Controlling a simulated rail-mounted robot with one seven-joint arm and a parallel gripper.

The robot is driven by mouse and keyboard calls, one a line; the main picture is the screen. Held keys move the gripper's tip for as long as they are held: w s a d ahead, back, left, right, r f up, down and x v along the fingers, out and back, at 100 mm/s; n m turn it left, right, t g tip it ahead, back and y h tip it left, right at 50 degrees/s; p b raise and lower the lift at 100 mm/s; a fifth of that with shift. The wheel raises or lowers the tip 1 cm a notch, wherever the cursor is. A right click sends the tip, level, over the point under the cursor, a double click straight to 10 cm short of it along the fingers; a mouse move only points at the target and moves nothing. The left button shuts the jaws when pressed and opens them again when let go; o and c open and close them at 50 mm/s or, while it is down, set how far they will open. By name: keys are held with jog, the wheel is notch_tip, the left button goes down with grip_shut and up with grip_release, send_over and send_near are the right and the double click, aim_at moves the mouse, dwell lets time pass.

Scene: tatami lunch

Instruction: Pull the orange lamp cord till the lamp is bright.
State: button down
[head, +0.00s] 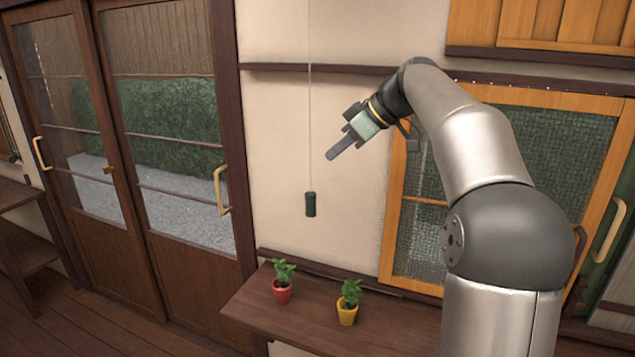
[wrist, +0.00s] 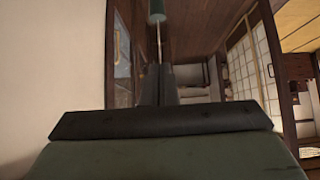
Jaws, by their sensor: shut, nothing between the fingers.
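A thin pale cord (head: 310,100) hangs straight down in front of the wall in the head view. A dark green cylindrical pull (head: 310,204) hangs at its lower end; no orange shows on either. The pull also shows at the top of the wrist view (wrist: 157,10), its cord running down behind my fingers. My gripper (head: 332,155) is shut and empty. In the head view it is to the right of the cord and higher than the pull, with a gap between in the picture. The lamp is not in view.
A wooden shelf (head: 243,305) below holds a red pot (head: 282,291) and a yellow pot (head: 347,312) with plants. A dark rail (head: 275,67) crosses the wall behind the cord. An orange-framed window (head: 391,240) is at right, glazed sliding doors (head: 190,270) at left.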

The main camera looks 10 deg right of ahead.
jog(key=p, duration=0.1)
send_over(315, 202)
notch_tip(315, 202, down, 4)
jog(key=f, duration=0.4)
jog(key=shift+d+f+p, duration=0.25)
jog(key=shift+d+p, duration=0.05)
jog(key=shift+p, duration=0.05)
notch_tip(315, 202, down, 4)
jog(key=b, duration=0.4)
jog(key=shift+s+f, duration=0.1)
